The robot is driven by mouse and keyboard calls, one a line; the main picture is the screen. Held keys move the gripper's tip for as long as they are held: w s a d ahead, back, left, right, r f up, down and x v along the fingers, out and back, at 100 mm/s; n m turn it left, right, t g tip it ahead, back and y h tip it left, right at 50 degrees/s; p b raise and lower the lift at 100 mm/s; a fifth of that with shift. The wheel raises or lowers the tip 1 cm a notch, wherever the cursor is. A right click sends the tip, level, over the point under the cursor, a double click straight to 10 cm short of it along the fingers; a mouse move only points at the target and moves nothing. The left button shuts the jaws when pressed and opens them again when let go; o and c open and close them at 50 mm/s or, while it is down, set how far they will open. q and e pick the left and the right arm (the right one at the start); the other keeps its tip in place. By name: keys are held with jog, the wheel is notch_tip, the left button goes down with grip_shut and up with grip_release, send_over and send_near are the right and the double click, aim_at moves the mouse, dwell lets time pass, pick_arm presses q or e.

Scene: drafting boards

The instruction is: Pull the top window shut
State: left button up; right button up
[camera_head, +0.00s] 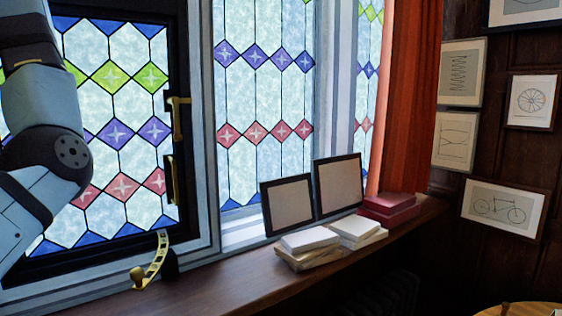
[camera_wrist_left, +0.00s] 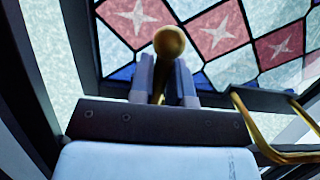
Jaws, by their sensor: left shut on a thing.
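The stained-glass window (camera_head: 111,114) in a black frame fills the left of the head view. It has brass latches (camera_head: 180,119) on its right edge and a curved brass stay (camera_head: 155,262) at its foot. My left arm covers part of its left side, and its gripper is outside the head view. In the left wrist view my left gripper (camera_wrist_left: 162,82) is shut on a brass handle with a round knob (camera_wrist_left: 169,42), before red and blue panes. I cannot tell whether this window is the top one, or how far it is open. My right gripper is not in view.
A brass bar (camera_wrist_left: 262,135) shows at the lower right of the wrist view. On the wooden sill (camera_head: 235,282) stand white books (camera_head: 306,240), dark-framed pictures (camera_head: 288,204) and red boxes (camera_head: 389,208). A red curtain (camera_head: 408,100) hangs to the right. The sill's left part is mostly clear.

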pick_arm(q)
jog(key=shift+w+d+f, duration=0.1)
jog(key=shift+d, duration=0.05)
jog(key=shift+d+f+b, duration=0.15)
jog(key=shift+b, duration=0.3)
jog(key=s+d+b, duration=0.2)
jog(key=s, duration=0.1)
jog(key=shift+d+f, duration=0.1)
jog(key=shift+b, duration=0.35)
